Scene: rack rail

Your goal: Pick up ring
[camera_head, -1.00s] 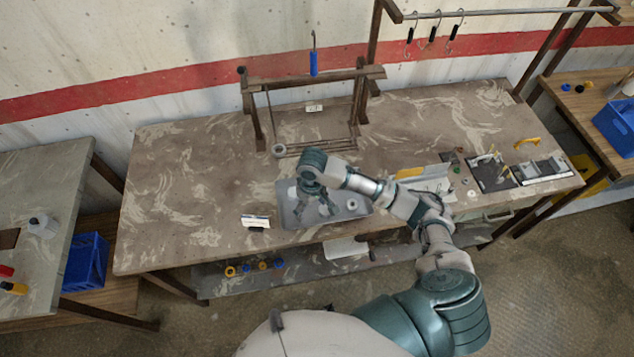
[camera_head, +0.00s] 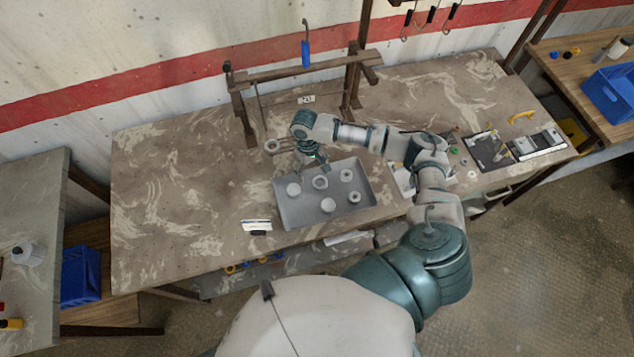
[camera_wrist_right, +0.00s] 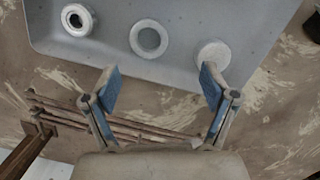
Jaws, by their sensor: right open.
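A grey tray (camera_head: 300,220) on the table holds several round pieces. A wide pale ring (camera_head: 320,182) lies near its back edge, and it also shows in the wrist view (camera_wrist_right: 148,39). A thicker ring (camera_head: 346,175) is to its right, at the left in the wrist view (camera_wrist_right: 76,19). A white disc (camera_head: 294,190) is to its left, at the right in the wrist view (camera_wrist_right: 213,53). A small ring (camera_head: 354,197) and another disc (camera_head: 327,205) lie nearer the front. My right gripper (camera_head: 313,168) is open and empty over the tray's back edge; its fingers (camera_wrist_right: 160,78) point towards the wide ring.
Another ring (camera_head: 272,146) is at the rack's rods. A small white-topped block (camera_head: 257,226) sits left of the tray. The table's left part is clear.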

